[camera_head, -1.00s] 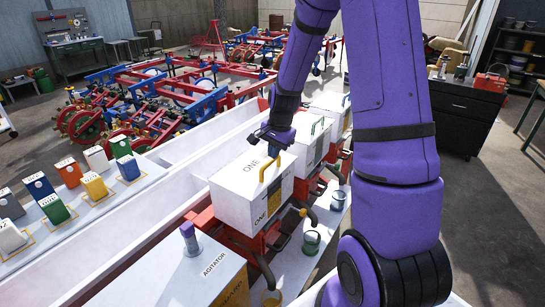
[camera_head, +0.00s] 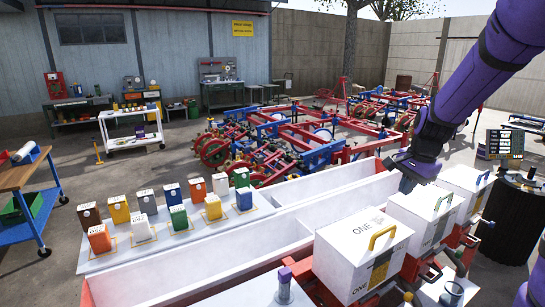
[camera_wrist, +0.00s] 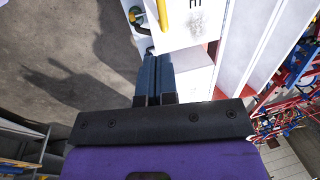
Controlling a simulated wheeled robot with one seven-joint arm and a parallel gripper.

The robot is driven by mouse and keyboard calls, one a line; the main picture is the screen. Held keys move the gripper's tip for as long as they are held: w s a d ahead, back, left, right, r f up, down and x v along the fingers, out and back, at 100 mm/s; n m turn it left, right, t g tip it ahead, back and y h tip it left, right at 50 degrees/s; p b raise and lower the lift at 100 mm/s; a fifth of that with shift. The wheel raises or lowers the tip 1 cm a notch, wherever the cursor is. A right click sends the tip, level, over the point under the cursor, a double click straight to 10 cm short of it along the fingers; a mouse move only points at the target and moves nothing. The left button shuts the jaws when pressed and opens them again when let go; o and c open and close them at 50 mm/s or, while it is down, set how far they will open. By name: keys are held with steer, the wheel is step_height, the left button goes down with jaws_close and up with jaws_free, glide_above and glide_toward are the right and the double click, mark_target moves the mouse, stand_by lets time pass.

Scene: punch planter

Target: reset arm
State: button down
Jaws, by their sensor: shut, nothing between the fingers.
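My gripper (camera_head: 408,184) shows at the end of my purple arm, right of centre in the head view, partly behind the white boxes. In the wrist view its two dark fingers (camera_wrist: 154,72) lie together, shut, with nothing between them. The nearest white box (camera_head: 340,262), marked ONE with a yellow handle, stands in front of and to the left of the gripper. A second white box (camera_head: 408,222) with a green handle stands behind it. A white box with a yellow handle (camera_wrist: 186,22) lies below the fingers in the wrist view; the gap to it is unclear.
A long white trough (camera_head: 150,285) runs beside the boxes. A red and blue machine frame (camera_head: 270,140) stands behind. A dark round stand (camera_head: 510,225) is at the right.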

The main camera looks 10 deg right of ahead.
steer(key=s+a+r+n+t, duration=0.1)
steer(key=s+a+r+n, duration=0.3)
steer(key=s, duration=0.4)
steer(key=s+a+r+n+t, duration=0.1)
steer(key=s+a+r+n, duration=0.4)
steer(key=s, duration=0.3)
steer(key=s+a+r+n+t, duration=0.1)
steer(key=s+a+r+n, duration=0.3)
steer(key=s+a, duration=0.2)
steer(key=shift+s+r+n+h, duration=0.35)
steer(key=shift+s+n+h, duration=0.05)
steer(key=shift+s, duration=0.8)
